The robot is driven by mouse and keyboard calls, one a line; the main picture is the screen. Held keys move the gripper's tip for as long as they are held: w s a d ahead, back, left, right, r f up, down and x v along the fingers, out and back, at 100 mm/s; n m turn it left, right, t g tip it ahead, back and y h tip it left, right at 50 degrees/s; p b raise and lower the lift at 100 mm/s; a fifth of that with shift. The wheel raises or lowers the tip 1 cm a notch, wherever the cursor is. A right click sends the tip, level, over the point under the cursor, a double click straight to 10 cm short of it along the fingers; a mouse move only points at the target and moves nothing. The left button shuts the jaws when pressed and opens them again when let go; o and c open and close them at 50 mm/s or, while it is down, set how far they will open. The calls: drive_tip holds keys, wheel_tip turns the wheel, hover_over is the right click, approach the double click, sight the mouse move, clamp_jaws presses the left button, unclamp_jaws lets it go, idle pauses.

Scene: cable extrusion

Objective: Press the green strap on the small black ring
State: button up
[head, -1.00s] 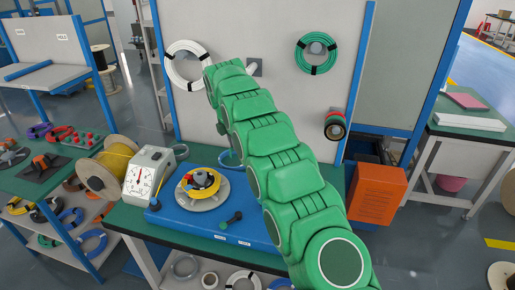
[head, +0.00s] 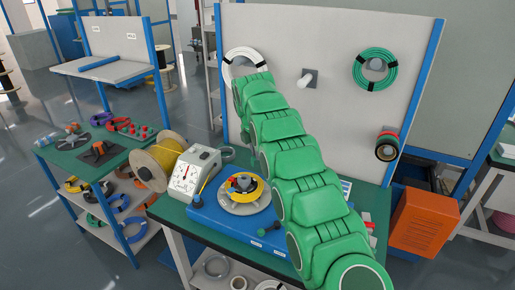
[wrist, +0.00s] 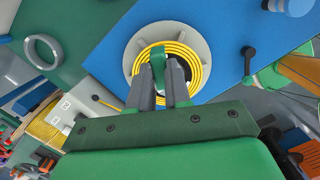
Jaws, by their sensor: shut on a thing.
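In the wrist view my gripper (wrist: 163,90) is shut on a narrow green piece, the green strap (wrist: 158,62), held upright between its dark fingertips. It is over a yellow cable coil (wrist: 190,60) on a round grey disc (wrist: 133,65). The fingers hide the disc's middle. I cannot tell whether the strap touches the coil. The head view shows the yellow coil (head: 257,187) with red and dark parts at its centre; my gripper is not clearly visible there. A roll with a black ring-shaped face (head: 387,152) hangs on the wall panel; I cannot tell whether it is the small black ring.
The disc sits on a blue plate (head: 215,220). A dial scale (head: 190,178) and a wooden spool (head: 158,163) stand to its left. A dark-knobbed handle (head: 265,231) is in front. White (head: 230,65) and green (head: 357,70) coils hang behind. An orange box (head: 422,222) is at right.

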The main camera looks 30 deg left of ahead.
hover_over(257, 176)
drive_tip(key=shift+w+f, duration=0.1)
drive_tip(key=shift+f, duration=2.75)
drive_tip(key=shift+f, duration=0.2)
drive_tip(key=shift+f, duration=1.25)
drive_tip(key=shift+f, duration=0.65)
drive_tip(key=o, duration=0.9)
drive_tip(key=shift+r, duration=4.05)
